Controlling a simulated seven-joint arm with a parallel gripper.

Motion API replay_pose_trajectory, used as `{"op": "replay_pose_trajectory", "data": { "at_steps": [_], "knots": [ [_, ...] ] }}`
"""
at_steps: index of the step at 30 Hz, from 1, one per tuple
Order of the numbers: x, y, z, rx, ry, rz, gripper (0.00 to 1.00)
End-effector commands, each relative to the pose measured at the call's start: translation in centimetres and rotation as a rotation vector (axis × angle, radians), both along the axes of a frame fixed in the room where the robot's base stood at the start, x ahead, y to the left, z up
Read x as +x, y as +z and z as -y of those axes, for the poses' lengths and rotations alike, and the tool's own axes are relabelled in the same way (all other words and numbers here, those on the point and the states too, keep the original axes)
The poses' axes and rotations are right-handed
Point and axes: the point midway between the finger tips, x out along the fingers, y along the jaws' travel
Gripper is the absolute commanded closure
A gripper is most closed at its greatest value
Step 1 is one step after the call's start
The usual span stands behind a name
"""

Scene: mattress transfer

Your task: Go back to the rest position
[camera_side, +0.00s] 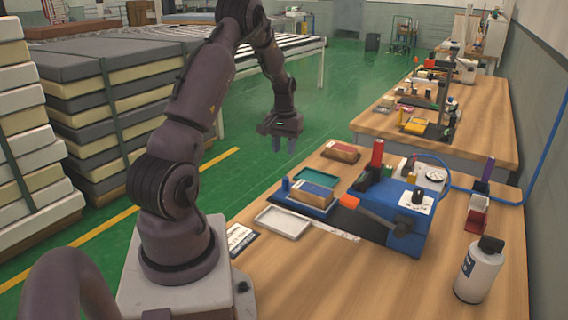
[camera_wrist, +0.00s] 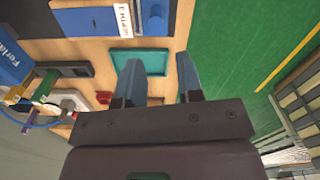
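My gripper (camera_side: 284,146) hangs fingers-down above the green floor, left of the wooden workbench (camera_side: 375,285) in the side view. Its two blue fingers are apart with nothing between them. In the wrist view my gripper (camera_wrist: 158,82) is also open and empty, with the teal tray (camera_wrist: 140,61) and the bench edge beyond the fingers. My arm is raised and bent, clear of the bench.
On the bench are a blue machine (camera_side: 400,235), a small mattress block (camera_side: 312,194) on a blue tray, another block (camera_side: 341,151), a white tray (camera_side: 283,222) and a white bottle (camera_side: 478,270). Mattress stacks (camera_side: 120,90) stand left. Floor between is clear.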

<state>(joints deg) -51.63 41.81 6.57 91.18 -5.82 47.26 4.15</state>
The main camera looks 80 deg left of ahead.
Motion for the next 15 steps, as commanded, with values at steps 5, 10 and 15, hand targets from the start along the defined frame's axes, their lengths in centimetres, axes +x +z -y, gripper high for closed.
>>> {"op": "replay_pose_trajectory", "data": {
  "at_steps": [5,10,15],
  "knots": [
    [0.0,1.9,0.0,0.001,0.000,0.001,0.66],
    [0.0,2.2,0.0,0.000,0.000,0.000,0.66],
    [0.0,2.2,0.0,0.000,0.000,0.000,0.66]
  ]
}}
